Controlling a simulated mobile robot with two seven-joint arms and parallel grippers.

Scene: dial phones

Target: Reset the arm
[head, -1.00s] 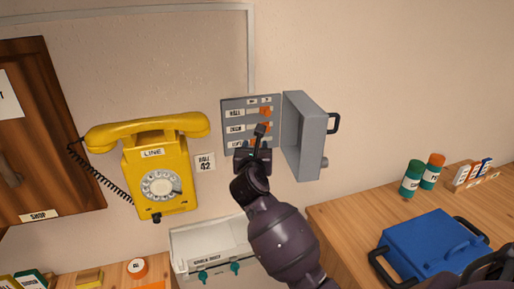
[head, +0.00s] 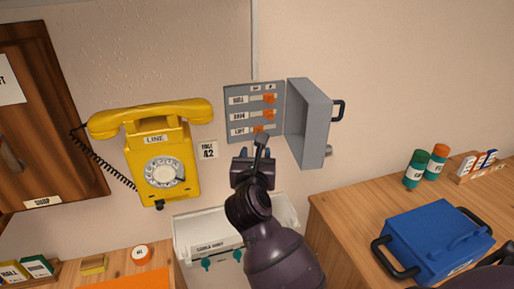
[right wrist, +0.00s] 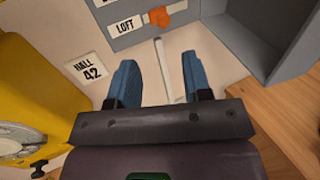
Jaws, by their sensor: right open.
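My right gripper (head: 254,152) is in front of the wall, just below the grey switch panel (head: 245,107). In the right wrist view its blue fingers (right wrist: 160,75) are apart with nothing between them; only wall and a pale strip show beyond. The panel has orange switches (head: 269,98) in labelled rows, the bottom one reading LOFT. The LOFT switch (right wrist: 157,16) is above the fingertips in the right wrist view, apart from them. The panel's grey door (head: 309,122) stands open to the right. My left gripper is not in view.
A yellow dial phone (head: 163,170) hangs on the wall left of the panel, beside a HALL 42 card (head: 208,149). A white tray (head: 188,232) is below.

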